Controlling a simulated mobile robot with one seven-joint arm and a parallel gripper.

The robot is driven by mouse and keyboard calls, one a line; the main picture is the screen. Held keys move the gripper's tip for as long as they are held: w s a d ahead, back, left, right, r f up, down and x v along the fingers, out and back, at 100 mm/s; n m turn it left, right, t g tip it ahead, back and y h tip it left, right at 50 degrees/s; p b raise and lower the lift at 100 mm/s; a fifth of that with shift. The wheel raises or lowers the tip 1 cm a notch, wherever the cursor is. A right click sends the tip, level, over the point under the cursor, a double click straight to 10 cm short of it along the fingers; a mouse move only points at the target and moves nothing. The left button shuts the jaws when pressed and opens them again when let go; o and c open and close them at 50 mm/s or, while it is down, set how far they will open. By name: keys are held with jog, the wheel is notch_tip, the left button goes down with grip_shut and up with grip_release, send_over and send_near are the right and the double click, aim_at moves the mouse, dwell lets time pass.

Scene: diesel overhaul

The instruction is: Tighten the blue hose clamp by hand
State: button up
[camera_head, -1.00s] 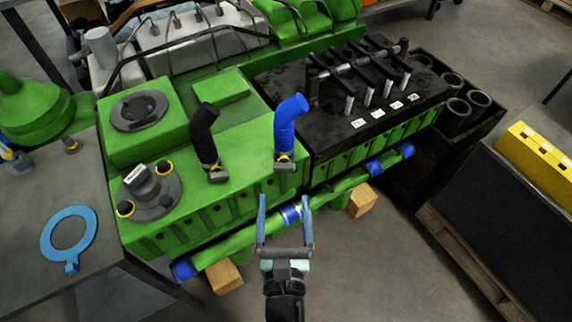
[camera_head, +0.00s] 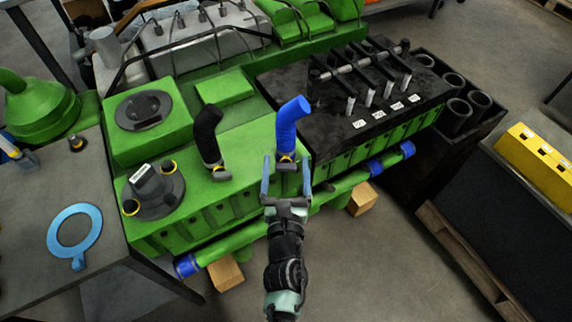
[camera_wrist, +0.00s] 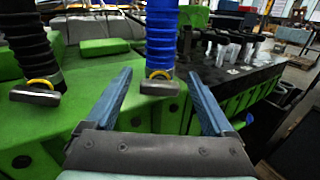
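The blue hose (camera_head: 290,122) stands on the green engine block (camera_head: 243,140). In the wrist view the clamp (camera_wrist: 158,77) is ahead, beyond and between my fingertips, at the foot of the blue ribbed hose (camera_wrist: 161,35). My gripper (camera_head: 286,160) is open, its two blue fingers spread on either side of the clamp in the head view. It also shows open and empty in the wrist view (camera_wrist: 160,85). I see no contact with the clamp.
A black hose (camera_head: 207,135) with a similar clamp (camera_head: 221,174) stands to the left. A black head with rocker gear (camera_head: 365,80) is to the right. A green pipe with blue ends (camera_head: 345,182) runs along the engine's front. A blue ring (camera_head: 58,235) lies on the left table.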

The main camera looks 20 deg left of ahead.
jog(key=c, duration=1.3)
jog(key=shift+m, duration=0.4)
jog(key=m, duration=0.4)
jog(key=shift+d+m, duration=0.15)
jog(key=shift+m, duration=0.15)
jog(key=shift+w+f+m+p, duration=0.1)
jog(key=shift+m+p, duration=0.4)
jog(key=shift+m, duration=1.4)
jog(key=o, duration=1.4)
jog(key=shift+c, duration=0.2)
